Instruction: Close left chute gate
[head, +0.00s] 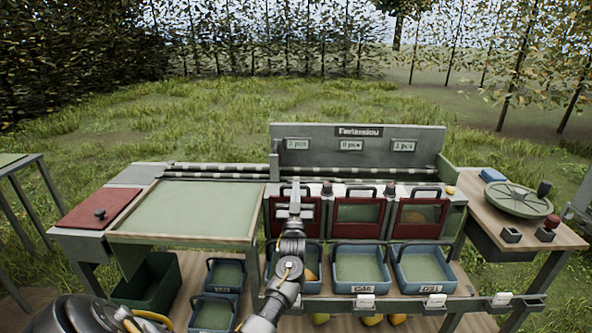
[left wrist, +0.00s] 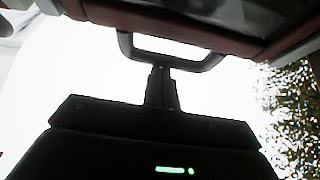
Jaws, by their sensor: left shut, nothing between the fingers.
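The left chute gate (head: 312,216), a dark red panel in a dark frame, stands in the sorting bench's front, largely hidden behind my left arm. I cannot tell how far it is open. In the left wrist view its dark loop handle (left wrist: 205,62) hangs below a red edge. My left gripper (head: 294,196) is in front of this gate, pointing up. Its shut, empty fingers (left wrist: 162,72) overlap the handle's crossbar in the left wrist view; whether they touch it is unclear. My right gripper is out of view.
The middle gate (head: 360,213) and right gate (head: 421,217) are to the right. Blue bins (head: 360,285) stand below the gates, with an orange fruit (head: 311,273) in the left one. A green sorting tray (head: 195,208) is left; a round green plate (head: 517,199) is right.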

